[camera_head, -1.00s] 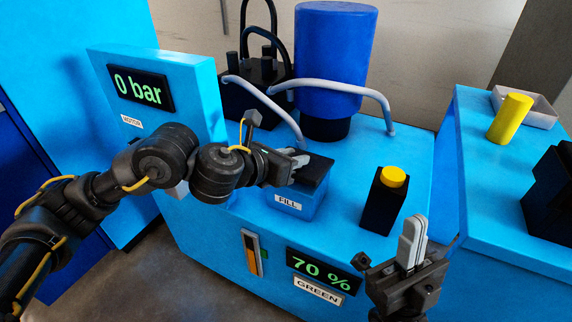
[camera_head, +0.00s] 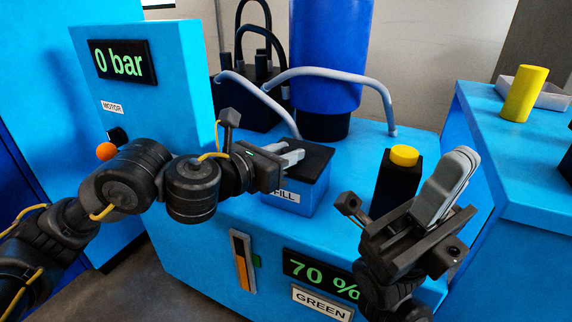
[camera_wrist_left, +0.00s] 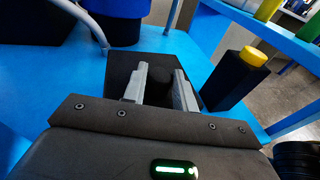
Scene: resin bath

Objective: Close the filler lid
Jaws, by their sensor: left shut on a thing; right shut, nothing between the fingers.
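The black filler lid (camera_head: 316,158) lies flat, as far as I can see, on top of the blue filler box labelled FILL (camera_head: 312,198). My left gripper (camera_head: 297,156) reaches over the lid from the left. In the left wrist view its fingers (camera_wrist_left: 160,78) are on either side of a dark round knob on the lid (camera_wrist_left: 120,68), and they are shut on it. The fingers partly hide the lid and the label.
A gauge panel reads 0 bar (camera_head: 122,63); the front display reads 70 % (camera_head: 318,273).

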